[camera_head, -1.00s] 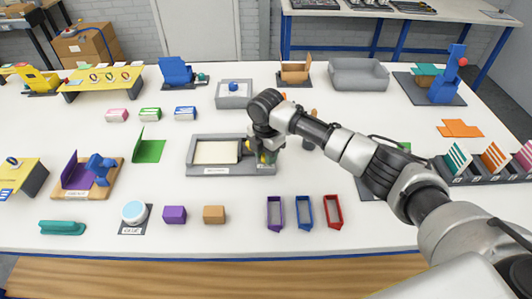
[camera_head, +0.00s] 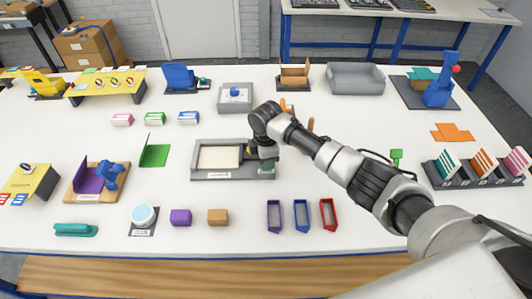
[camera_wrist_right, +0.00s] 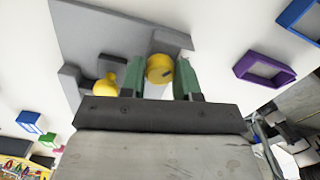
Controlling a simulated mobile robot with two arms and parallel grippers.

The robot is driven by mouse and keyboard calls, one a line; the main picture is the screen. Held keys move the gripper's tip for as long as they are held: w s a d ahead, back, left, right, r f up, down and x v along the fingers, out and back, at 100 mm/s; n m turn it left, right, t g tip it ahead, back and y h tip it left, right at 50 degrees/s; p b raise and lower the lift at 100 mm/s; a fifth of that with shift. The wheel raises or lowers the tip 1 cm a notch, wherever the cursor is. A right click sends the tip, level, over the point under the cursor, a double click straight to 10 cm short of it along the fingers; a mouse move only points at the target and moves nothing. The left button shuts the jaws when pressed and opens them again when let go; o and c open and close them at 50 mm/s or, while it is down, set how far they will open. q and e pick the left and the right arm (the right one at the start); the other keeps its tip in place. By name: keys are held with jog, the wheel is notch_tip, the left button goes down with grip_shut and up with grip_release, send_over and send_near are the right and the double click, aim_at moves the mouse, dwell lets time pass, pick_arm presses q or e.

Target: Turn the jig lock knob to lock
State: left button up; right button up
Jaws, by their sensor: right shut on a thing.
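The jig is a grey frame (camera_head: 245,174) with a pale panel (camera_head: 218,157) in its left part, in the middle of the table. In the right wrist view its grey base (camera_wrist_right: 88,38) runs behind the fingers. The yellow round jig lock knob (camera_wrist_right: 160,68), with a dark mark on its face, sits between the green fingers of my right gripper (camera_wrist_right: 162,77), which is shut on it. In the head view my right gripper (camera_head: 266,164) is at the jig's right end and mostly hides the knob. My left gripper is out of view.
A second, yellow rounded part (camera_wrist_right: 106,89) is on the jig beside the gripper. Purple (camera_head: 274,215), blue (camera_head: 302,215) and red (camera_head: 328,213) open bins stand in front of the jig. A slotted rack (camera_head: 475,170) is at right.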

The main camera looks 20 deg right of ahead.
jog(key=m+p, duration=0.4)
jog(key=m, duration=0.2)
jog(key=shift+r+m, duration=0.1)
jog(key=shift+m, duration=0.2)
jog(key=m+p, duration=0.2)
jog(key=m, duration=0.2)
jog(key=shift+m, duration=0.3)
jog(key=o, duration=0.9)
notch_tip(320, 180, up, 11)
jog(key=shift+f+b, duration=0.2)
jog(key=shift+b, duration=0.35)
